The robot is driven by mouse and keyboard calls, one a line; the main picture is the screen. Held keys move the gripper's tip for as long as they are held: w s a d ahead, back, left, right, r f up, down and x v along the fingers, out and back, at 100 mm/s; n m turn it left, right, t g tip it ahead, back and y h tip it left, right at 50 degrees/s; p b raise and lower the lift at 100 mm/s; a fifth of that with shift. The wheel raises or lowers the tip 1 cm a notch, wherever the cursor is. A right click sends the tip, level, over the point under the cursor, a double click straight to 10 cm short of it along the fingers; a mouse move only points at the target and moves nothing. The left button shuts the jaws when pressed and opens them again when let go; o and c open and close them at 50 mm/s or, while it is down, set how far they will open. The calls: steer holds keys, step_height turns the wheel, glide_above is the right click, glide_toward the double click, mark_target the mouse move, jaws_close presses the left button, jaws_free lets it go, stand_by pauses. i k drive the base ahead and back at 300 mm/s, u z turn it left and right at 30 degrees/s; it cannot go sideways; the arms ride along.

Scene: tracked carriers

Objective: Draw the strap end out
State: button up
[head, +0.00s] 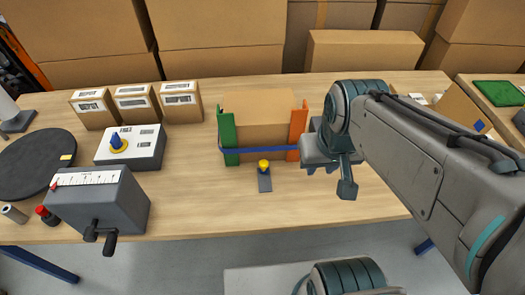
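A cardboard box (268,115) stands on the table between a green upright (228,138) on its left and an orange upright (297,128) on its right. A blue strap (262,150) runs low across the box's front, from the green upright to the right. Its right end meets or passes behind my gripper (328,172), so that end is hidden. My gripper is just right of the orange upright, low over the table. Its finger gap is unclear, and I cannot tell whether it holds the strap. A yellow knob (264,164) on a small grey plate is in front of the strap.
At left are a grey cranked box (100,205), a white dial box (130,147), a black turntable (36,163) and several small cartons (138,104). Large cartons line the back. The table front (215,205) is clear. My arm covers much of the right side.

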mark_target(264, 164)
steer(key=u, duration=3)
steer(key=k, duration=0.8)
steer(key=z, duration=1.8)
